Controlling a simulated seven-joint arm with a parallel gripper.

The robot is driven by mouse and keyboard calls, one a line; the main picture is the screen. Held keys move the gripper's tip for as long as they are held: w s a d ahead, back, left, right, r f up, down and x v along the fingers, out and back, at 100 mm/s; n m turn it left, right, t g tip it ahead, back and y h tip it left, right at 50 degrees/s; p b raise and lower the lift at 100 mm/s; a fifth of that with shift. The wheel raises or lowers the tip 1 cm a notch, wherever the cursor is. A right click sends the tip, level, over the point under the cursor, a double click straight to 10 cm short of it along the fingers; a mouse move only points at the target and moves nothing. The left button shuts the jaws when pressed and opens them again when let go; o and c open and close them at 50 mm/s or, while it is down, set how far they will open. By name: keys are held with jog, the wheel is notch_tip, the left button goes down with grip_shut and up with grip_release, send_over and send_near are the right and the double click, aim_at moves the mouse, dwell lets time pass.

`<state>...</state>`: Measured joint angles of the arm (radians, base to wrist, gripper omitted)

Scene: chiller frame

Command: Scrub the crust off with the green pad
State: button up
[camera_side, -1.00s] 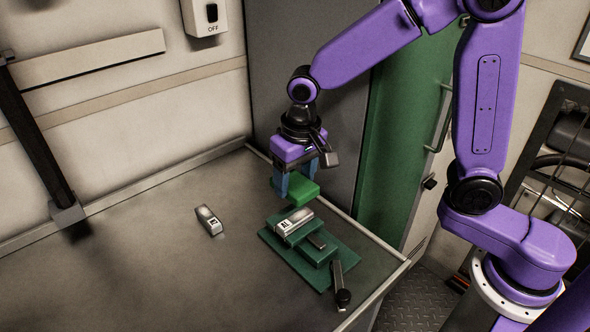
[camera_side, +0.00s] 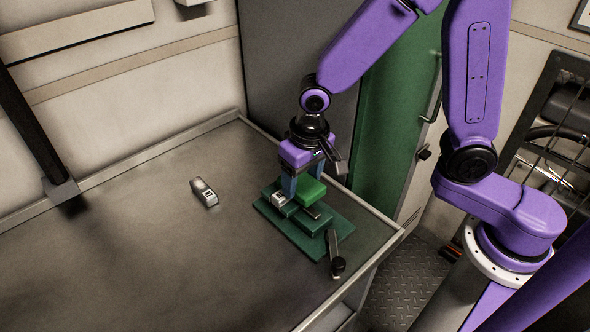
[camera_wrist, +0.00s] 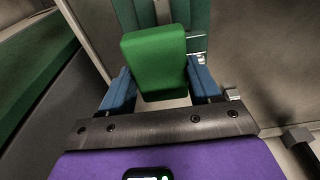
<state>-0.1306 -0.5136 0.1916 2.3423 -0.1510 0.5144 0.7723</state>
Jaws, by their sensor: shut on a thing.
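My gripper (camera_side: 302,187), with blue fingers, is shut on the bright green pad (camera_side: 313,191). In the wrist view the pad (camera_wrist: 154,62) sits between the two fingers. The gripper is low over a dark green stepped fixture (camera_side: 303,238) on the table. A silver block (camera_side: 278,199) lies on the fixture and shows left of the pad; the pad and fingers hide the rest of it. I cannot tell whether the pad touches the block. No crust can be made out.
A second silver block (camera_side: 204,193) lies alone on the grey table (camera_side: 150,265), left of the fixture. The table's raised edge runs behind and right. The table's left side is clear.

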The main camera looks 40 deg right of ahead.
jog(key=shift+w, duration=2.1)
jog(key=shift+s+r, duration=0.15)
jog(key=shift+r, duration=3.95)
